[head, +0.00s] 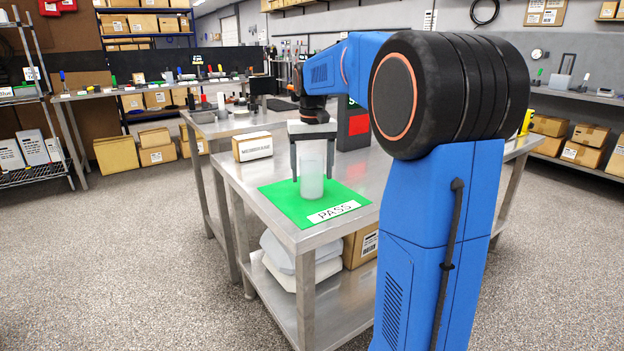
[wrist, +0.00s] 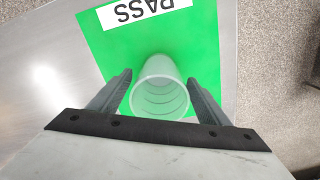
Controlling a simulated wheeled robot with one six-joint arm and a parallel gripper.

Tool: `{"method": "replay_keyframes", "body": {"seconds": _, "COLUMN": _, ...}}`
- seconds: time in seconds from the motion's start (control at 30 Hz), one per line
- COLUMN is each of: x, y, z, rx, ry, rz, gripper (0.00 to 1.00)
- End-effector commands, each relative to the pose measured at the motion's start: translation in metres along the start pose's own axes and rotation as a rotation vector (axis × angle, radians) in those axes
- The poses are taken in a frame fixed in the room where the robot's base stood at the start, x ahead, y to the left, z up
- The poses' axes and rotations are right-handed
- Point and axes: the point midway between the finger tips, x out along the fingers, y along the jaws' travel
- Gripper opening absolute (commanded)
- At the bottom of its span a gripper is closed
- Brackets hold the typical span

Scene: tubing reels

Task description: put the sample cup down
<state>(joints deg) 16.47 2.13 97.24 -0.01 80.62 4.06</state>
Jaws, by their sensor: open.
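The sample cup (head: 312,182) is a translucent, whitish cup standing upright on the green mat (head: 275,196) labelled PASS. My gripper (head: 309,176) is above and around it, pointing down, with one finger on each side of the cup. In the wrist view the cup (wrist: 159,88) sits between the two fingers, and my gripper (wrist: 160,88) is open with a gap visible beside the cup. The green mat (wrist: 205,45) lies under it, with the PASS label at the top of the wrist view.
The mat lies at the front corner of a steel table (head: 250,177). A small labelled box (head: 252,146) stands behind at the left, and a dark unit with a red panel (head: 356,125) stands behind at the right. The table's front edge is close to the mat.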

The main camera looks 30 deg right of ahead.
Motion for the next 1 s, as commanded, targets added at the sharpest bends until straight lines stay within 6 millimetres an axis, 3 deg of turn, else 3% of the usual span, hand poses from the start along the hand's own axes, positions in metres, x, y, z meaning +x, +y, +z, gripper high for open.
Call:
{"method": "replay_keyframes", "body": {"seconds": 0.3, "x": -0.062, "y": 0.000, "z": -0.001, "rx": 0.000, "ry": 0.003, "rz": 0.000, "gripper": 0.70}}
{"method": "replay_keyframes", "body": {"seconds": 0.5, "x": -0.085, "y": 0.000, "z": 0.000, "rx": 0.000, "ry": 0.001, "rz": 0.000, "gripper": 0.70}}
{"method": "replay_keyframes", "body": {"seconds": 0.83, "x": -0.093, "y": -0.001, "z": 0.003, "rx": -0.003, "ry": 0.003, "rz": 0.000, "gripper": 0.70}}
{"method": "replay_keyframes", "body": {"seconds": 1.0, "x": -0.089, "y": -0.011, "z": 0.032, "rx": -0.030, "ry": 0.034, "rz": -0.003, "gripper": 0.70}}
